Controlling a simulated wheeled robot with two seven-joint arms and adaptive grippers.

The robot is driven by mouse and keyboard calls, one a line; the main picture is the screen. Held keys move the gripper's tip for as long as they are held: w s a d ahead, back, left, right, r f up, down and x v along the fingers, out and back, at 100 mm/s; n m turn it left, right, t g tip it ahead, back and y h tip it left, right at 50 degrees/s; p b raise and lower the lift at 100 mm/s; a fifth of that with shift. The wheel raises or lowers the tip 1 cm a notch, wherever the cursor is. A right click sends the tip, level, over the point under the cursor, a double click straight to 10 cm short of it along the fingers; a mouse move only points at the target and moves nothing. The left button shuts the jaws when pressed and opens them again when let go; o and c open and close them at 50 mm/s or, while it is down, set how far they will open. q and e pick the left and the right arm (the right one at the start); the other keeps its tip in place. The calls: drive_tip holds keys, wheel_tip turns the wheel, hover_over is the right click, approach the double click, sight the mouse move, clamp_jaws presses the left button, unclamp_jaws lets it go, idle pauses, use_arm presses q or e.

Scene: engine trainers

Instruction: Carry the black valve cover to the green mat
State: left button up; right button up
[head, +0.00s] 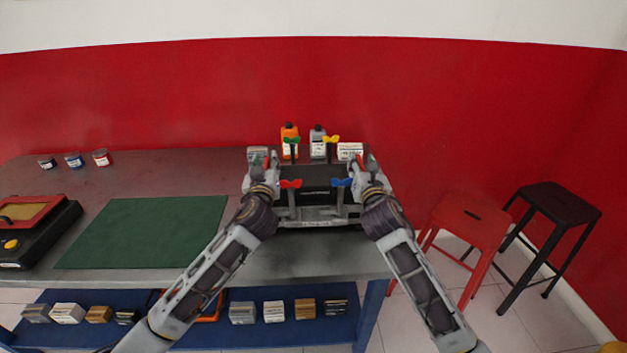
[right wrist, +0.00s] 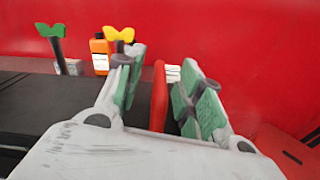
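The black valve cover (head: 317,178) sits on the grey engine block (head: 318,217) at the right part of the table, between my grippers. Wing-headed posts stand around it: green (head: 292,140), yellow (head: 331,139), red (head: 290,184) and blue (head: 341,182). My right gripper (head: 357,162) is at the cover's right end; in the right wrist view its green-padded fingers (right wrist: 160,90) are open on either side of a red upright handle (right wrist: 158,97). My left gripper (head: 260,158) is at the cover's left end; its fingers are too small to judge. The green mat (head: 150,230) lies empty to the left.
Small jars (head: 74,160) stand at the back left. An orange bottle (head: 289,132) and a grey bottle (head: 318,133) stand behind the cover. Red (head: 470,217) and black (head: 560,200) stools stand at right.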

use_arm(q)
clamp_jaws()
use_arm(e)
clamp_jaws()
use_arm(q)
drive_tip(key=shift+r, duration=0.15)
use_arm(e)
drive_tip(key=shift+r, duration=0.1)
